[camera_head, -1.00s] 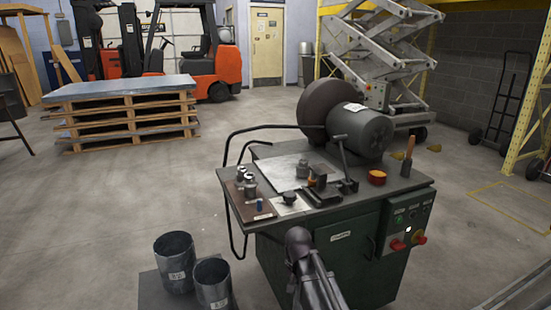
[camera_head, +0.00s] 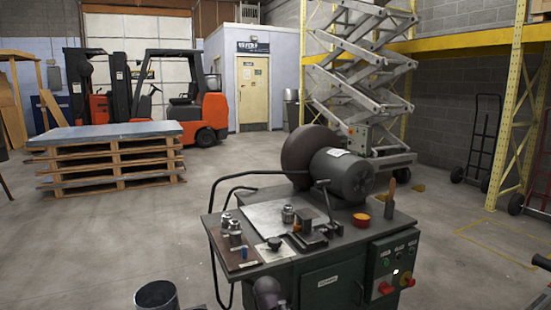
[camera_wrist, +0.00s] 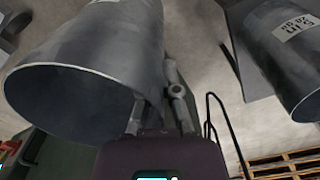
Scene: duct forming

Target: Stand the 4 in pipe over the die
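In the wrist view a large grey sheet-metal pipe (camera_wrist: 95,60) lies across the left, its open mouth toward the camera. Its label is cut off at the top edge and unreadable. My gripper (camera_wrist: 160,95) is at this pipe's right wall, close to the rim; whether the fingers clamp the wall is unclear. A second pipe (camera_wrist: 285,60), with a label that seems to read 5 in, is at the right, apart from the gripper. Small metal dies stand on the bench: one (camera_head: 288,214) on the pale plate, others (camera_head: 235,232) at the left edge.
A pipe rim (camera_head: 156,296) shows at the bottom left. Open floor lies left of the bench.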

